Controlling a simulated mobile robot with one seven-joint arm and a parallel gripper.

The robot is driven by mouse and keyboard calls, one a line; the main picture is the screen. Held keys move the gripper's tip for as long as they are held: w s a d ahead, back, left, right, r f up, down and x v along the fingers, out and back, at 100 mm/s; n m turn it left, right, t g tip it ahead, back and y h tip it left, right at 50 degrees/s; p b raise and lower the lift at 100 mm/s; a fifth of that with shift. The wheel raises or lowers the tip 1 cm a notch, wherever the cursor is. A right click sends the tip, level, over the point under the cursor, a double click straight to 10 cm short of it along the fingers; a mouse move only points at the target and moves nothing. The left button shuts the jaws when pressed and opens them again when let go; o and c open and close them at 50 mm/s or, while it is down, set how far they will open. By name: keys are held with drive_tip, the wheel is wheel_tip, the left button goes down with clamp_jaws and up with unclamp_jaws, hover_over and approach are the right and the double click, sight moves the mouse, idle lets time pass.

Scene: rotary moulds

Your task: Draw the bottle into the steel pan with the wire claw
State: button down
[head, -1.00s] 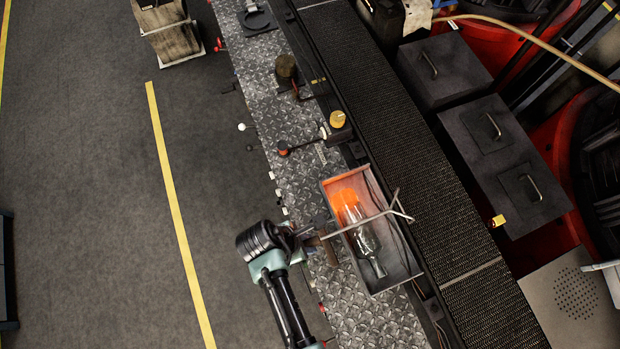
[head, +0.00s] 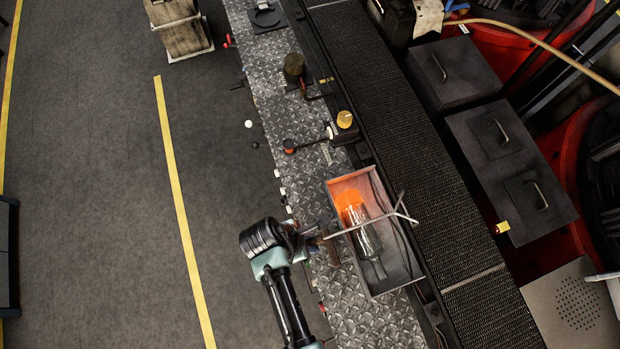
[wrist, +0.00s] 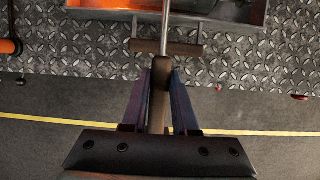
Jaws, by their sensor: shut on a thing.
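The glass bottle (head: 365,240) lies in the steel pan (head: 399,285), its upper end glowing orange and its clear neck pointing to the lower right. The wire claw (head: 360,226) reaches across the pan over the bottle, its forked tip (head: 403,210) beyond the pan's far wall. I cannot tell whether the wire touches the bottle. My gripper (head: 318,236) is beside the pan's near side, shut on the claw's handle. In the wrist view my gripper (wrist: 160,100) holds the wooden handle (wrist: 157,112), and the rod runs up towards the pan's near wall (wrist: 110,4).
The pan sits on a diamond-plate ledge (head: 290,125) beside a dark conveyor belt (head: 390,110). A lever with an orange knob (head: 290,146) and a yellow knob (head: 344,119) stand beyond the pan. Dark lidded boxes (head: 510,160) stand across the belt. The floor at left is open.

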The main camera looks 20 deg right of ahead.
drive_tip(key=shift+r, duration=0.1)
drive_tip(key=shift+d+r+p, duration=0.25)
drive_tip(key=shift+r+p, duration=0.7)
drive_tip(key=shift+r, duration=0.25)
drive_tip(key=shift+d+r, duration=0.25)
drive_tip(key=shift+r, duration=0.85)
drive_tip(key=shift+d+r, duration=0.25)
drive_tip(key=shift+r, duration=0.8)
drive_tip(key=shift+d+r, duration=0.25)
drive_tip(key=shift+r, duration=0.85)
drive_tip(key=shift+w, duration=0.15)
